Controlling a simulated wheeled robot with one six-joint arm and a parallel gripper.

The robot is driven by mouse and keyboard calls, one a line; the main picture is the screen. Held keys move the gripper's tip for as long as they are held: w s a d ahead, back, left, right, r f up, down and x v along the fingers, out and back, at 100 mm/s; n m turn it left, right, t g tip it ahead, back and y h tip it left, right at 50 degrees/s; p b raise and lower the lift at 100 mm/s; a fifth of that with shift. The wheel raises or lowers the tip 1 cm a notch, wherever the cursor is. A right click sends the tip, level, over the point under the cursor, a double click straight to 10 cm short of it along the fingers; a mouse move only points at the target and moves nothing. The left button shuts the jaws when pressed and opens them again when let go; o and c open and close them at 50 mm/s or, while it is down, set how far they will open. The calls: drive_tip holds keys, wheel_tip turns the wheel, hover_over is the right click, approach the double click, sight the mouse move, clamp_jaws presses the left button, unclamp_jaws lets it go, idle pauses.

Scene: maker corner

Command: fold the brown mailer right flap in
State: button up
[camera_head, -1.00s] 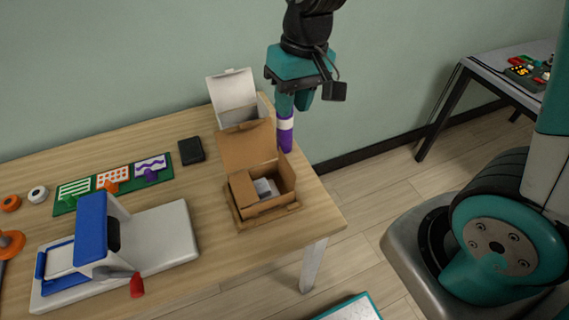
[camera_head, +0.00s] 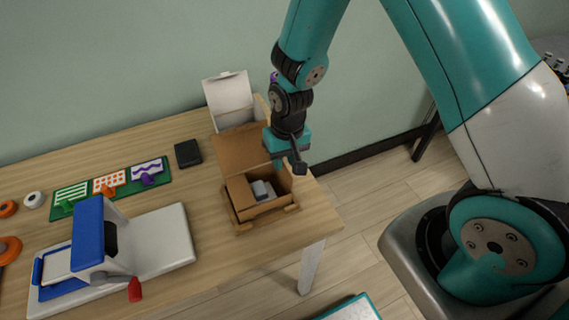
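The brown mailer (camera_head: 262,211) stands open near the right end of the wooden table. Its lid (camera_head: 240,150) is raised at the back, and its left flap (camera_head: 239,192) leans inward over the box. A grey-white item (camera_head: 262,190) lies inside. My gripper (camera_head: 279,165) points down at the back right of the mailer, close to the right side and its flap. The arm and gripper partly cover that corner. I cannot tell whether the fingers touch the flap or how far apart they are.
A white open box (camera_head: 228,101) stands behind the mailer. A black block (camera_head: 188,153), a green board with patterned cards (camera_head: 111,183) and a blue-and-white press (camera_head: 104,245) are to the left. The table's right edge is close to the mailer.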

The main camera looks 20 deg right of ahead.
drive_tip(key=shift+f, duration=1.3)
clamp_jaws()
